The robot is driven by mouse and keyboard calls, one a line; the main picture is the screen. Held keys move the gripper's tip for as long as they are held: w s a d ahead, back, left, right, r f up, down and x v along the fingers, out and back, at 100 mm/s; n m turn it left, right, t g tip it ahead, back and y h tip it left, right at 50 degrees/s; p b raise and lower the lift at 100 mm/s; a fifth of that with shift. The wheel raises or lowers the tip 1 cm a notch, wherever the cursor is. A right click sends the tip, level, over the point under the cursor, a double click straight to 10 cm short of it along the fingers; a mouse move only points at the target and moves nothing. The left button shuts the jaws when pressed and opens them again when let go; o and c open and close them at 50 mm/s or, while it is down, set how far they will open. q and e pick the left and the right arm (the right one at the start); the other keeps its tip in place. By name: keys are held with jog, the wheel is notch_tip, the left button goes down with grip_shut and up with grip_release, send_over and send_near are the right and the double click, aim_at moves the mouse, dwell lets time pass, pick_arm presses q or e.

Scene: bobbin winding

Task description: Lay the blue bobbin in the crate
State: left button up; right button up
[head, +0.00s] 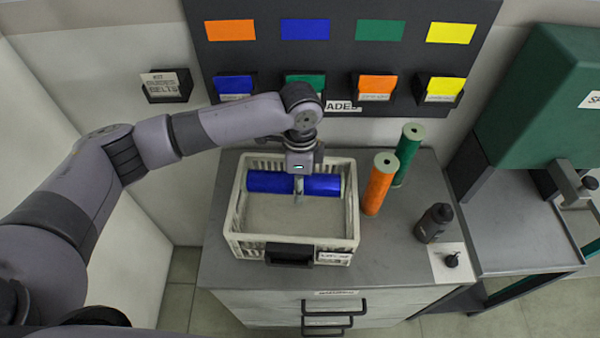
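The blue bobbin (265,182) lies level, left to right, inside the white slatted crate (297,243), towards its back wall. My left gripper (299,192) reaches down into the crate from above and is around the middle of the bobbin. One finger shows across the bobbin's near side, its tip a little below it; the other finger is hidden behind. It looks shut on the bobbin. Whether the bobbin touches the crate floor is hard to tell. The front half of the crate floor is bare. My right gripper is not in view.
An orange bobbin (379,185) and a green bobbin (407,155) stand upright right of the crate. A dark bottle (433,222) stands further right on the grey cabinet top (400,270). A board with coloured cards and label holders (342,60) is behind. A green machine (545,100) stands at right.

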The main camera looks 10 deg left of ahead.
aim_at(300, 220)
pick_arm(q)
notch_tip(300, 220, down, 3)
jog(key=shift+s+f+b, duration=0.15)
jog(key=shift+b, duration=0.4)
notch_tip(300, 220, down, 6)
jog(key=b, duration=0.6)
notch_tip(300, 220, down, 2)
jog(key=shift+f+b, duration=0.25)
jog(key=shift+b, duration=0.15)
jog(key=shift+f, duration=0.65)
jog(key=shift+f+b, duration=0.4)
jog(key=shift+f, duration=0.05)
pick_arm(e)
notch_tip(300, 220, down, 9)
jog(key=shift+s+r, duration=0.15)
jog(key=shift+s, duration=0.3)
pick_arm(q)
jog(key=o, duration=1.4)
